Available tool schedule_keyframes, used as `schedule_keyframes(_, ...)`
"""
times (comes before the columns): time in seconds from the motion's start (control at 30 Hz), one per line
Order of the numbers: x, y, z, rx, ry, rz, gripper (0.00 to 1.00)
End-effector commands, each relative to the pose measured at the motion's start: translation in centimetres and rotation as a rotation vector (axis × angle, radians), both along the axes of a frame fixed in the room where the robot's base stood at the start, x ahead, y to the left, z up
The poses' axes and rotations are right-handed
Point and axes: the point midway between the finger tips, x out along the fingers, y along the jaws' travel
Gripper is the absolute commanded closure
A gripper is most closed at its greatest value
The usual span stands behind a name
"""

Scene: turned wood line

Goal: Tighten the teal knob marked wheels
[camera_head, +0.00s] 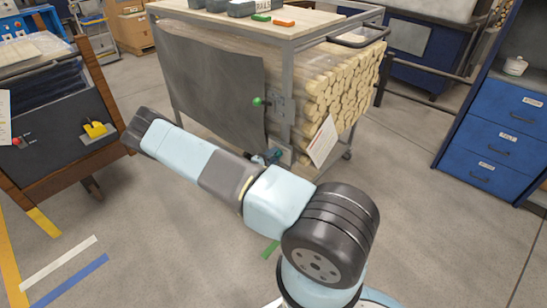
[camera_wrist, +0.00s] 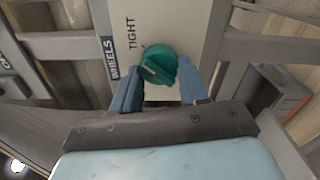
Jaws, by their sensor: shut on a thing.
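The teal knob (camera_wrist: 158,64) sits on a pale plate (camera_wrist: 185,25) in the wrist view, beside a dark label reading WHEELS (camera_wrist: 111,58) and the word TIGHT (camera_wrist: 131,34). A pale pointer line shows on the knob's face. My gripper (camera_wrist: 160,78) has its two blue fingers on either side of the knob and is shut on it. In the head view the teal knob (camera_head: 278,153) shows small, low on the corner post of the wood cart (camera_head: 287,75). My gripper (camera_head: 262,158) is at it, partly hidden by my arm.
A paper sheet (camera_head: 322,141) hangs by the stacked turned wood (camera_head: 340,80). A dark-panelled cart (camera_head: 60,125) stands at the left and a blue drawer cabinet (camera_head: 495,125) at the right. The floor between is clear.

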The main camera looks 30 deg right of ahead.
Motion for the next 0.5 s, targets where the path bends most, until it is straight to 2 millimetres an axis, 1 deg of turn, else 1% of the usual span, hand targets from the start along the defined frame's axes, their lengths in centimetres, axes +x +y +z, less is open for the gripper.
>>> schedule_keyframes(0.03, -0.02, 0.29, -0.27, 0.012, -0.015, 0.003, 0.87)
schedule_keyframes(0.2, -0.06, 0.30, -0.29, 0.032, -0.065, 0.003, 0.87)
schedule_keyframes(0.5, -0.13, 0.29, -0.36, 0.043, -0.092, 0.001, 0.87)
